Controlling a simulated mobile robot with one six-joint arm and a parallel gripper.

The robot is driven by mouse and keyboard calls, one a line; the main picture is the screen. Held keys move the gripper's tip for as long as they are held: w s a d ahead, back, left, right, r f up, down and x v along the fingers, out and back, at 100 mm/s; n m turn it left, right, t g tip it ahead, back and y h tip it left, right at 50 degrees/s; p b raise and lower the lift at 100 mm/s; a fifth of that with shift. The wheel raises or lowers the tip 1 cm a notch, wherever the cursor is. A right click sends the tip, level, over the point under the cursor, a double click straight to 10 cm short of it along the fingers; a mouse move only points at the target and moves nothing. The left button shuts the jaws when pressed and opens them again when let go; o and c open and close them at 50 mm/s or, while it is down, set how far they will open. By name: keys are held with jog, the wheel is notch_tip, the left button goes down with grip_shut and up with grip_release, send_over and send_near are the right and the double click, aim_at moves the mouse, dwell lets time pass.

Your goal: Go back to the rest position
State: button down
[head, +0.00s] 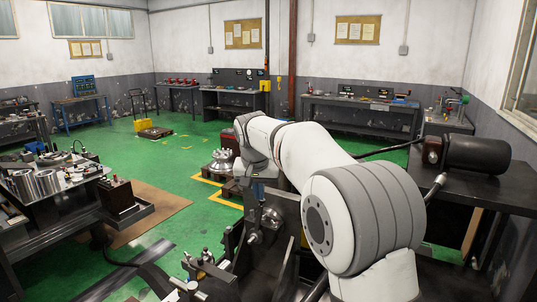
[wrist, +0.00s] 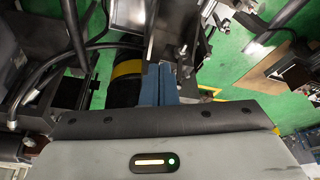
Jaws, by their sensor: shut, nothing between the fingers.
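My gripper shows in the wrist view with two blue fingers (wrist: 160,84) together and nothing between them. In the head view my white and grey arm reaches forward from the right and bends down at its far end. My gripper (head: 258,190) is small there, just above the dark metal hydraulic fixture (head: 285,235). In the wrist view a dark cylinder with a yellow band (wrist: 127,70) lies left of the fingers, beside black hoses. I cannot tell whether the fingers touch any part of the fixture.
A table with metal cylinders (head: 38,184) stands at the left. A black bench with a dark motor (head: 477,158) is close at the right. A flanged metal part (head: 222,161) sits beyond my arm. Green floor (head: 150,170) is open in the middle. Workbenches line the back wall.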

jog(key=s+d, duration=0.6)
jog(key=s, duration=0.3)
jog(key=s+d, duration=0.6)
jog(key=s, duration=0.3)
jog(key=s+d+f, duration=0.2)
jog(key=s+f, duration=0.2)
jog(key=s, duration=0.5)
jog(key=s+d+f+n, duration=0.1)
jog(key=s+d+f, duration=0.2)
jog(key=s+f, duration=0.2)
jog(key=s, duration=0.3)
jog(key=shift+s+d+f+n+g+y+b, duration=0.25)
jog(key=shift+s+n+g+y+b, duration=0.05)
jog(key=shift+s, duration=0.1)
